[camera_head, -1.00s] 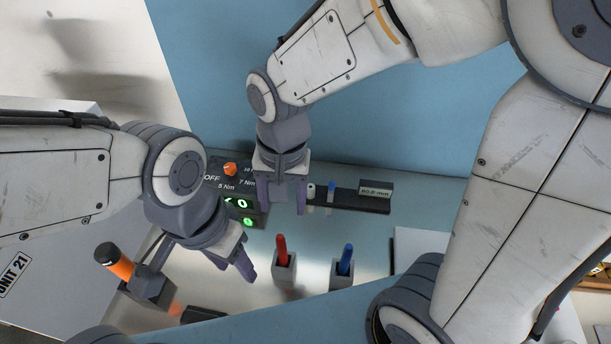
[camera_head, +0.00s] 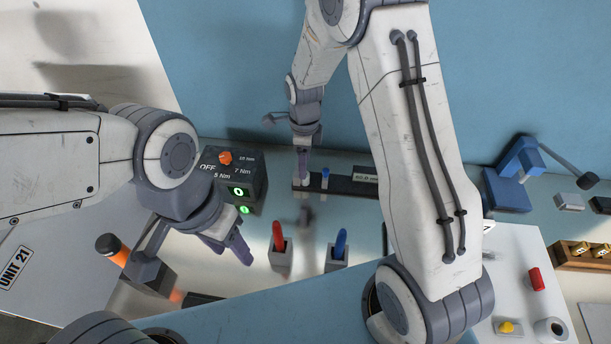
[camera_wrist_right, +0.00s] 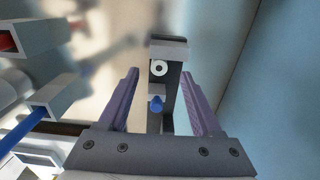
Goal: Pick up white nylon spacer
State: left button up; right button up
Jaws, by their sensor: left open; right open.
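The white nylon spacer shows as a white ring (camera_wrist_right: 159,68) at one end of the dark rail (camera_wrist_right: 167,122) in the right wrist view. A blue piece (camera_wrist_right: 155,103) sits beside it on the same rail. My right gripper (camera_head: 302,170) is over that end of the rail in the head view. In the right wrist view its purple fingers (camera_wrist_right: 160,73) are open, one on each side of the spacer, with nothing held. In the head view the gripper largely hides the spacer. My left gripper (camera_head: 230,245) is open and empty over the bench at left.
A torque control box (camera_head: 238,178) stands left of the rail. Red (camera_head: 278,237) and blue (camera_head: 340,243) tools stand in grey holders in front. An orange-handled tool (camera_head: 112,248) is at left. A blue stand (camera_head: 512,180) is at right.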

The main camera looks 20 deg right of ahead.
notch_tip(320, 180, down, 4)
jog(key=shift+s+d+f+p, duration=0.15)
jog(key=shift+f+p, duration=0.1)
jog(key=shift+p, duration=0.85)
jog(key=shift+f, duration=0.55)
grip_shut()
